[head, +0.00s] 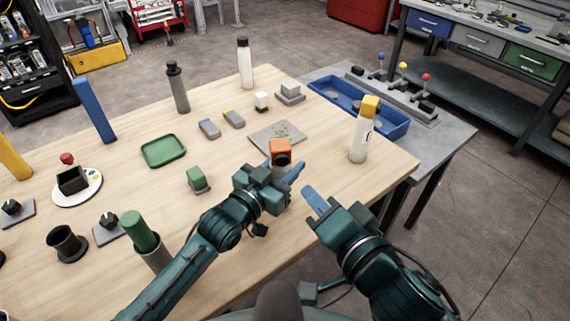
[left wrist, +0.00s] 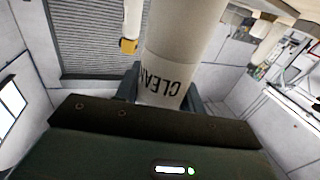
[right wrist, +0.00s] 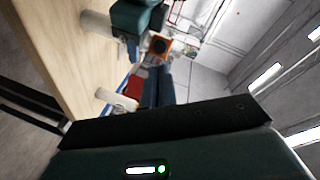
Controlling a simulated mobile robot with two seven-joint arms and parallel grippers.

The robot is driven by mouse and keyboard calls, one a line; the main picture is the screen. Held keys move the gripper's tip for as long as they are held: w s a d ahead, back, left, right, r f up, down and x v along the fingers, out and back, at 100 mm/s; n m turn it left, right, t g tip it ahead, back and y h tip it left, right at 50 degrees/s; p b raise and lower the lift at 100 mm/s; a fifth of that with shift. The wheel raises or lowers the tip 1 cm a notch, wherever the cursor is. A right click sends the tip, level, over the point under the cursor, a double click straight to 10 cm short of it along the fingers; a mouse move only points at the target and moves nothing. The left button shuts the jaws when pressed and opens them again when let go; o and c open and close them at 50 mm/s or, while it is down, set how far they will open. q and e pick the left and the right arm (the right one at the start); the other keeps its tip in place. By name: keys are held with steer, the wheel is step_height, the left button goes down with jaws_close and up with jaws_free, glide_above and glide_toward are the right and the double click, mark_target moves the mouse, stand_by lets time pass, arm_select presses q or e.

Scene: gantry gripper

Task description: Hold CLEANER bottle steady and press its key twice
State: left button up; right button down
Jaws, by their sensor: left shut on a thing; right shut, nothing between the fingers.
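The CLEANER bottle (left wrist: 170,75) is white with black lettering. It stands between the fingers of my left gripper (head: 292,180), which is shut on it. In the head view its orange top (head: 281,147) with a dark round part shows above the gripper; the gripper hides its body. The orange top also shows in the right wrist view (right wrist: 159,43), beyond the fingertips. My right gripper (head: 312,192) is shut and empty, with blue fingers. It is lower and to the right of the bottle, apart from it.
A white bottle with a yellow top (head: 363,130) stands at the table's right edge. A grey plate (head: 277,135) lies behind the orange top. A green block (head: 196,177), green tray (head: 164,150) and several other items stand on the wooden table. Beyond is a blue tray (head: 340,93).

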mark_target(282, 160)
stand_by(0.6)
steer(key=w+a+f+n+g+y, duration=0.1)
steer(key=w+a+f+n+y, duration=0.1)
steer(key=w+n+y, duration=0.3)
steer(key=shift+w+a+f+n+g+y, duration=0.35)
steer(key=shift+w+a+y, duration=0.6)
steer(key=shift+y, duration=1.35)
steer(key=shift+w+d+r, duration=0.1)
steer(key=shift+w+d, duration=0.15)
steer(key=shift+w, duration=0.1)
stand_by(0.7)
